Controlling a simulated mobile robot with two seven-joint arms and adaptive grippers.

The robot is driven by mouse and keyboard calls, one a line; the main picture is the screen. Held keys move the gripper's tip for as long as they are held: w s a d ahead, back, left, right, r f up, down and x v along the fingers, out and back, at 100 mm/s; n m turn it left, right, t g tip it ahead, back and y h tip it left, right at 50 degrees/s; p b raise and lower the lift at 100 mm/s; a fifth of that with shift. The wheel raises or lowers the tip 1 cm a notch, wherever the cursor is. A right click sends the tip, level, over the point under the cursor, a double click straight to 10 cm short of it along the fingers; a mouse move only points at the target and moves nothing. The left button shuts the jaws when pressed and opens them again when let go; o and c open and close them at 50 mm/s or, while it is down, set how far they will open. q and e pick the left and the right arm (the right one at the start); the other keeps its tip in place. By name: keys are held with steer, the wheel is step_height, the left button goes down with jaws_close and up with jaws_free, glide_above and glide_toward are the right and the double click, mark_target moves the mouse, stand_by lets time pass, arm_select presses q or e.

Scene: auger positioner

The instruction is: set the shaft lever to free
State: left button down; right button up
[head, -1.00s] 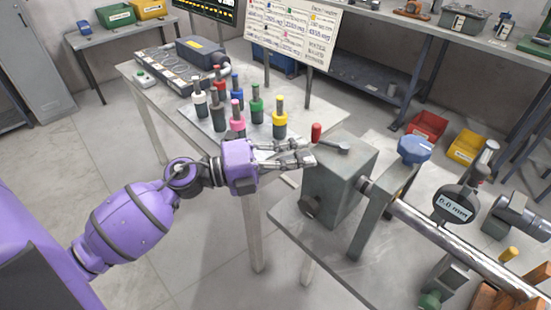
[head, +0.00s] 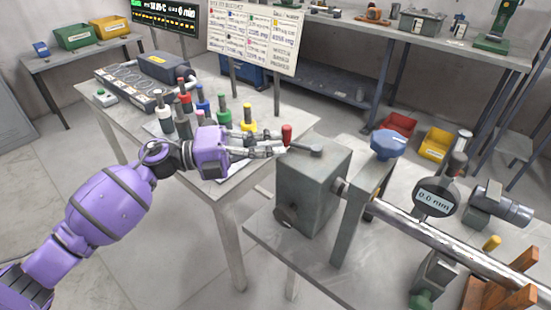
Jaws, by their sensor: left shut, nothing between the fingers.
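The shaft lever, a grey arm (head: 306,148) with a red knob (head: 287,135), sits on top of a grey box (head: 312,190) on the bench. The knob end points left, towards my left gripper. My left gripper (head: 284,149) is shut and empty, with its fingertips right by the knob's base at the box's upper left edge. I cannot tell whether they touch the lever. A metal shaft (head: 430,235) runs from the box to the lower right. A dial gauge (head: 436,200) above it reads about 0.0 mm. My right gripper is not in view.
A blue knob (head: 388,144) tops the upright plate beside the box. Several colour-capped tools (head: 248,118) stand on the table behind my left gripper. A sign board (head: 252,38) stands behind them. Red (head: 398,126) and yellow (head: 435,144) bins lie behind the bench.

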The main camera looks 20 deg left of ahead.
arm_select(q)
steer(key=shift+w+a+m+g+h+b, duration=0.2)
steer(key=shift+w+m+g+h+b, duration=0.35)
steer(key=shift+g, duration=0.35)
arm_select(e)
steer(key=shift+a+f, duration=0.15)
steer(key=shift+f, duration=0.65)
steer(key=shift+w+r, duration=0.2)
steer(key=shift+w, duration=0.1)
